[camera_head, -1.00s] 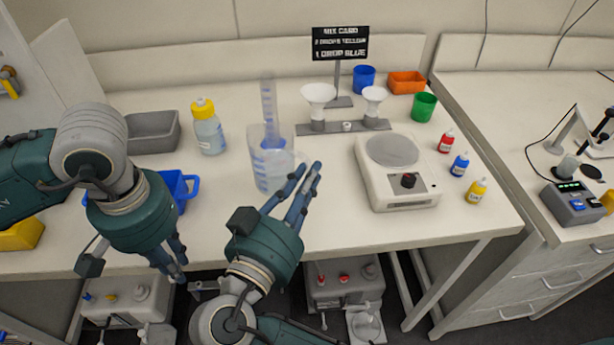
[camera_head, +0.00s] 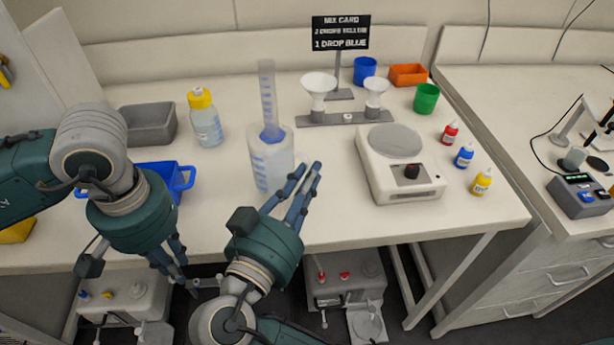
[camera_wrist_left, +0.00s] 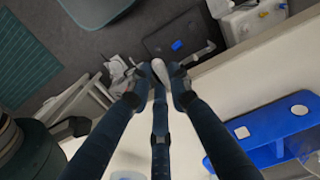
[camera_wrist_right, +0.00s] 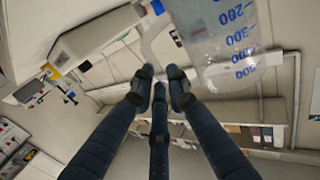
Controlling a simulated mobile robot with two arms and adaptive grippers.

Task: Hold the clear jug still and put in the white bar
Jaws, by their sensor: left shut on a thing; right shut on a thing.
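The clear jug (camera_head: 272,165) with blue graduation marks is upright at the bench's front, in the middle of the head view. It also shows at the top right of the right wrist view (camera_wrist_right: 225,40). My right gripper (camera_head: 308,172) is at its right side, shut on its clear handle (camera_wrist_right: 152,42); the exact contact is partly hidden by the fingers. My left gripper (camera_head: 183,284) is low, in front of the bench edge and left of the jug. It is shut on the small white bar (camera_wrist_left: 160,70), held between the fingertips.
A tall measuring cylinder (camera_head: 267,90) stands close behind the jug. A yellow-capped bottle (camera_head: 206,120), blue tray (camera_head: 183,178) and grey bin (camera_head: 150,125) are to the left. A hotplate-like device (camera_head: 400,165) and dropper bottles (camera_head: 464,155) are to the right.

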